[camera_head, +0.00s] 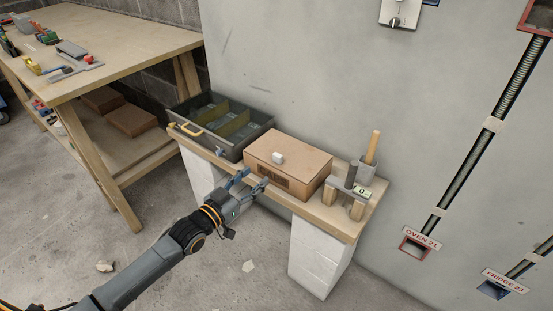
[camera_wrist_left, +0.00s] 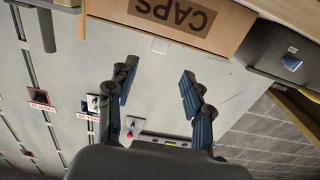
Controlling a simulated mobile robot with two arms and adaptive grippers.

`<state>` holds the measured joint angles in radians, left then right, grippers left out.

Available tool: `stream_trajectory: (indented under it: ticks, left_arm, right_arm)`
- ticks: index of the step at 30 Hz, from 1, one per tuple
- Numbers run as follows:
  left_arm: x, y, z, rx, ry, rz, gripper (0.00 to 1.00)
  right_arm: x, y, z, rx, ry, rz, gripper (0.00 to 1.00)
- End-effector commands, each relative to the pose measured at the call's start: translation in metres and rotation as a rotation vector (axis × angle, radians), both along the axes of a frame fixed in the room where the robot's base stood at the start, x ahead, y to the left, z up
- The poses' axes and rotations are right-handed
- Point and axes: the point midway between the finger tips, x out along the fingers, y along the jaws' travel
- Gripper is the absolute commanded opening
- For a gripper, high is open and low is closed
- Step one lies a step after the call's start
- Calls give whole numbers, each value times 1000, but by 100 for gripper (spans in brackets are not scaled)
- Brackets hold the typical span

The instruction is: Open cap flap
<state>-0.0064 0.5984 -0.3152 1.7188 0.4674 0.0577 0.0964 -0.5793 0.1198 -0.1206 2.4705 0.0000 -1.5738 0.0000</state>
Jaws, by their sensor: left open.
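The cardboard caps box (camera_head: 290,160) sits on the wooden bench top between the dark case and a small stand. In the left wrist view the box's front (camera_wrist_left: 190,18) shows the printed word CAPS, upside down. My left gripper (camera_head: 256,184) is open and empty, just in front of the box's front face and apart from it. Its two fingers also show spread in the left wrist view (camera_wrist_left: 158,95). My right gripper is in neither view.
An open dark case (camera_head: 262,130) with compartments and a yellow handle stands left of the box. A stand with upright handles (camera_head: 345,190) is to its right. The bench (camera_head: 312,213) rests on white block piers. A wall with labelled conduits rises behind. A workbench (camera_head: 120,52) stands at the left.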

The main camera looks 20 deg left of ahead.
Motion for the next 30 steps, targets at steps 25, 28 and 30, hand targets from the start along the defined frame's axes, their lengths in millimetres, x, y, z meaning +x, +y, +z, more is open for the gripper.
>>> stream_trajectory:
  ticks: [25, 28, 30]
  left_arm:
    - [108, -39, 0, 0, 0, 1, 51]
    - [108, -39, 0, 0, 1, 1, 51]
    - [108, -39, 0, 0, 0, 1, 51]
  right_arm:
    - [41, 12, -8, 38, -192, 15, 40]
    - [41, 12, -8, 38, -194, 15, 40]
    - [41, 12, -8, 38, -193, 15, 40]
